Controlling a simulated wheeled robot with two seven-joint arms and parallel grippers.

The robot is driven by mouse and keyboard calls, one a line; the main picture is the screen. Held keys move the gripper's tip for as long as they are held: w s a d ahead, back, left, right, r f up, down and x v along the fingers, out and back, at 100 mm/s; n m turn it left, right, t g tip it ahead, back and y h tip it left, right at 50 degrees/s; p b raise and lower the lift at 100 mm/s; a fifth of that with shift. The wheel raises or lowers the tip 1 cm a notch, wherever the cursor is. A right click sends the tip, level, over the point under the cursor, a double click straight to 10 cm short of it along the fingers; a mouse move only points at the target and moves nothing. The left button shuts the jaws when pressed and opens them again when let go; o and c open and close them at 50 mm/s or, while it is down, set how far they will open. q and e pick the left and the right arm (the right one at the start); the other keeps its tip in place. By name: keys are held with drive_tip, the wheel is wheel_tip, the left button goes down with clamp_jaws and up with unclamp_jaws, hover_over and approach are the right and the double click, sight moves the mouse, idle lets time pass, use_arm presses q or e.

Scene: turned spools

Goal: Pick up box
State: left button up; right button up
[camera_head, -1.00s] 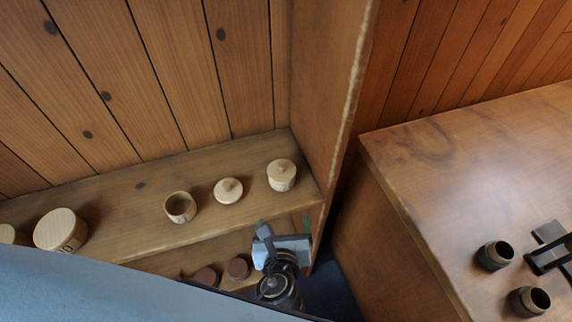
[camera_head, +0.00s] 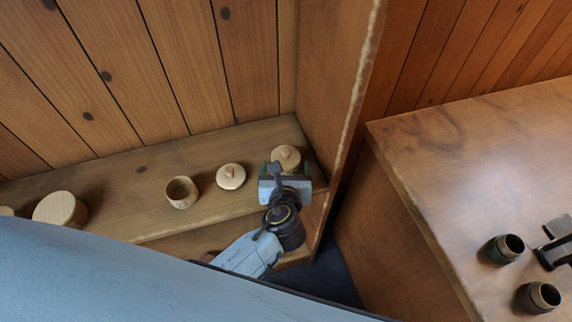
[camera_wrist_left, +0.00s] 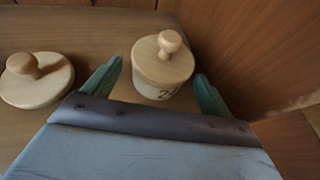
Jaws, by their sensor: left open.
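A round, pale wooden box with a knobbed lid (camera_head: 286,155) stands at the right end of the shelf, close to the side panel. It also shows in the left wrist view (camera_wrist_left: 162,68), with a dark number, partly hidden, on its side. My left gripper (camera_head: 285,172) is open right in front of the box and covers its lower part in the head view. In the left wrist view its two green fingertips (camera_wrist_left: 156,84) are apart, one on either side of the box, which stands slightly beyond them. My right gripper cannot be made out.
A loose knobbed lid (camera_head: 231,177) lies left of the box, near the left finger. An open wooden cup (camera_head: 182,192) and a larger round box (camera_head: 60,209) stand farther left. The side panel (camera_head: 335,90) rises close on the right. A desk (camera_head: 450,160) holds dark cups (camera_head: 505,249).

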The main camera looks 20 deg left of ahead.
use_arm(q)
drive_tip(key=shift+x, duration=0.95)
drive_tip(key=shift+c, duration=0.2)
drive_tip(key=c, duration=1)
